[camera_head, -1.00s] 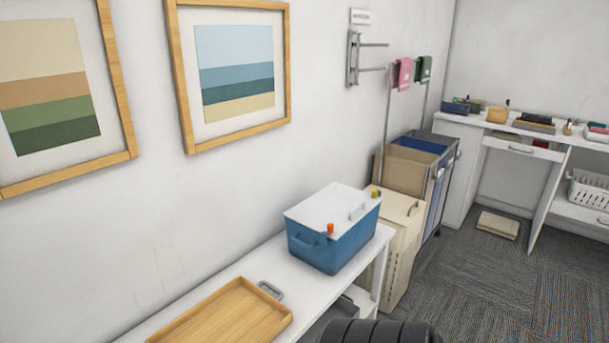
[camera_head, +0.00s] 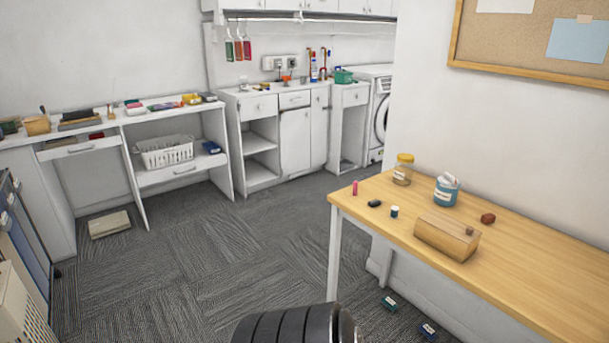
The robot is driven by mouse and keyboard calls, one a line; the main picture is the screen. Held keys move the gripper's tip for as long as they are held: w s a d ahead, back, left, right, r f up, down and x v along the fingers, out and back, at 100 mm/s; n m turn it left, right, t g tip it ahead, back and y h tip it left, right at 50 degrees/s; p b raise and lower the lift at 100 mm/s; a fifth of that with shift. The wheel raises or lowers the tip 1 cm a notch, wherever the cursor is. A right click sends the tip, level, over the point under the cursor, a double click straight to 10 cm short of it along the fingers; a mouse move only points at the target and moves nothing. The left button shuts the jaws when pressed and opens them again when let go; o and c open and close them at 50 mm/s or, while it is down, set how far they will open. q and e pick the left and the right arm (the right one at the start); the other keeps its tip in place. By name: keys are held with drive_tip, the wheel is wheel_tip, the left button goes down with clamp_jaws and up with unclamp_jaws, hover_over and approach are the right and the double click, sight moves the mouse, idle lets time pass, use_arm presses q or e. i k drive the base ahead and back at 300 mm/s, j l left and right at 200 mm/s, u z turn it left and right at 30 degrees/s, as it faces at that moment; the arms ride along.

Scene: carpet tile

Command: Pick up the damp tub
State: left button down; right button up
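A small teal tub (camera_head: 447,192) with a pale label and white material sticking out of its top stands upright on the wooden table (camera_head: 545,258) at the right. I cannot read the label or tell whether this is the damp tub. A jar with a yellow lid (camera_head: 403,170) stands to its left and a wooden box (camera_head: 446,236) is in front of it. Neither of my grippers is in view, and nothing in view is held.
Small items, including a pink one (camera_head: 355,188) and a dark red one (camera_head: 488,218), lie on the table. Two small boxes (camera_head: 389,302) (camera_head: 428,330) lie on the floor beside it. Carpet (camera_head: 215,245) is open in the middle. A white basket (camera_head: 164,151) sits on the left unit.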

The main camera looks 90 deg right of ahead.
sight(444, 195)
drive_tip(key=z, duration=3.7)
